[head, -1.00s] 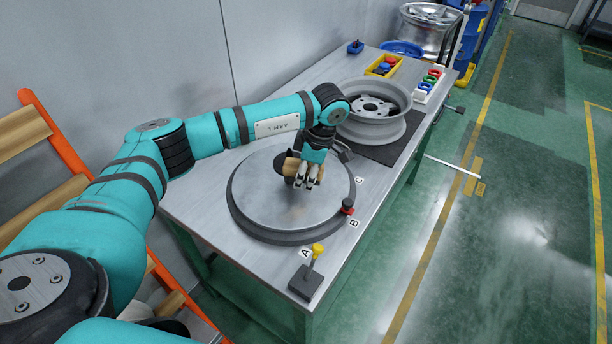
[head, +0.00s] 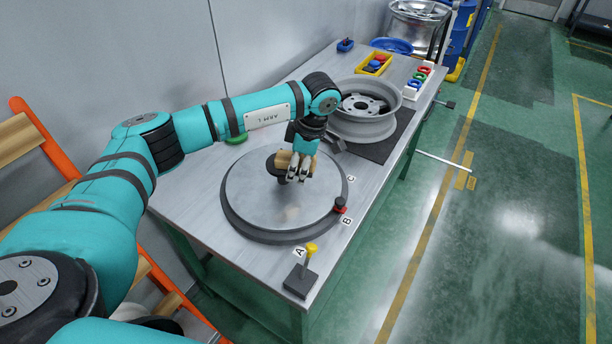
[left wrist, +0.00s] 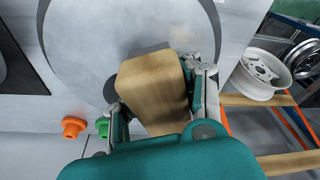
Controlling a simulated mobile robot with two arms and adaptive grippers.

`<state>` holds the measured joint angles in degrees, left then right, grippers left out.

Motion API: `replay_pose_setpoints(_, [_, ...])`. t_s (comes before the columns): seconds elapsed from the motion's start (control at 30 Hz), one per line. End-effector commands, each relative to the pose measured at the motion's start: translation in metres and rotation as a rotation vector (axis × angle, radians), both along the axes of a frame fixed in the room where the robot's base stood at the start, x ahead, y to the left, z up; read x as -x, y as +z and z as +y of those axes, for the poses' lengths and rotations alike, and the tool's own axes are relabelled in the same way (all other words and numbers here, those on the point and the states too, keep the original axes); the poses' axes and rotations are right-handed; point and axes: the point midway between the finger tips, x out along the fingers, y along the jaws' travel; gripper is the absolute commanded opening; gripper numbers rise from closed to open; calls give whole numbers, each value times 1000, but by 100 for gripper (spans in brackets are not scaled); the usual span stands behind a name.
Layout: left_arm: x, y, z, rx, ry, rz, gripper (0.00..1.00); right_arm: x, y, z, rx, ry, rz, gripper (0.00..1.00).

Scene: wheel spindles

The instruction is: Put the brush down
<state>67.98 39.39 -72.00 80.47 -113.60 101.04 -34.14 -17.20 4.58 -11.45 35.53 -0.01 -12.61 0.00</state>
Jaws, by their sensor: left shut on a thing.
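The brush (head: 283,159) shows a pale wooden block with a dark part under it. My left gripper (head: 297,172) is shut on the brush, over the round grey plate (head: 285,215) on the bench. In the left wrist view the wooden block (left wrist: 152,88) sits between the fingers, with the plate (left wrist: 95,40) behind it. A dark round shape shows beside the block. I cannot tell whether the brush touches the plate. My right gripper is not in view.
A yellow-knobbed post on a dark block (head: 301,280) stands at label A. A red-knobbed piece (head: 340,205) sits at the plate's rim by label B. A grey wheel (head: 364,118) lies on a dark mat behind. A green object (head: 237,138) lies behind my arm.

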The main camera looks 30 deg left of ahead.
Motion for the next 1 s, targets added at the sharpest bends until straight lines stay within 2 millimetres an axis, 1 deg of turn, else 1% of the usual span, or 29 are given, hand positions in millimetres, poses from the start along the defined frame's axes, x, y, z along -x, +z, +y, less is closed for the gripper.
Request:
replay_pose_setpoints(0.23, [1,2,-2,1,-26,-1,0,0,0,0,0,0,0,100])
replay_pose_setpoints(0.27, [1,4,-4,0,-46,-1,0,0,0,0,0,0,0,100])
replay_pose_setpoints(0.37, [7,14,-14,0,-187,-3,0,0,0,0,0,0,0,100])
replay_pose_setpoints(0.47, [19,30,-29,-1,-425,-4,0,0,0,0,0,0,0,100])
replay_pose_setpoints(0.57, [37,49,-47,-3,-729,-6,0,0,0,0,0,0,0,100])
replay_pose_setpoints(0.7, [71,74,-68,-3,-1163,-5,0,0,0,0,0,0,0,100])
replay_pose_setpoints(0.8, [95,87,-79,-3,-1433,-3,0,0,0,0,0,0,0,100])
replay_pose_setpoints(0.9, [115,96,-87,-2,-1642,-4,0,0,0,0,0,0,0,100])
replay_pose_setpoints(1.0, [129,101,-91,-1,-1782,-1,0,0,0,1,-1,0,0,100])
